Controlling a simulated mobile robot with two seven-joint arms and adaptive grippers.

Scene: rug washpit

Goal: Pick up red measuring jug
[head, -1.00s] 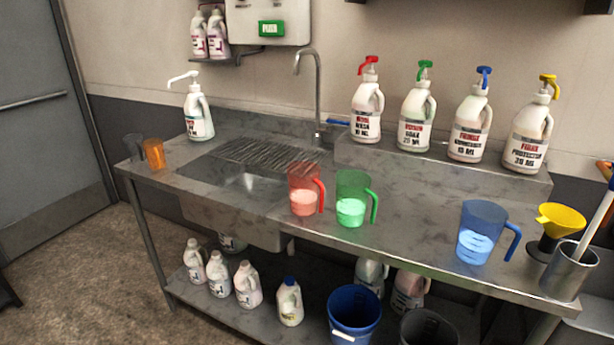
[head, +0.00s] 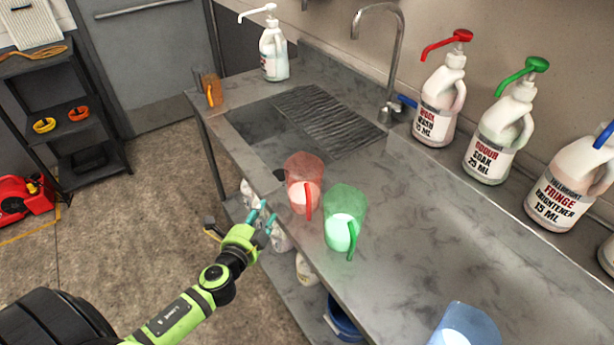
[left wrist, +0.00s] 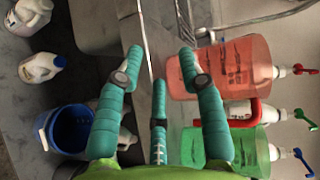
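The red measuring jug (head: 301,169) stands upright on the steel counter by the sink's near right corner, with pale liquid inside and its handle facing the counter's front edge. It also shows in the left wrist view (left wrist: 238,62), at the right of the fingers. My left gripper (head: 266,211) is open and empty, with teal fingers spread. It is in front of the counter edge, to the left of and apart from the red jug. In the left wrist view, its fingers (left wrist: 160,52) have nothing between them. My right gripper is not in view.
The green jug (head: 344,207) stands close to the red jug's right. The sink (head: 262,140), tap (head: 390,75) and pump bottles (head: 440,103) are behind. An amber jug (head: 208,91) is at the far left corner. A blue jug (head: 463,326) is at the lower right.

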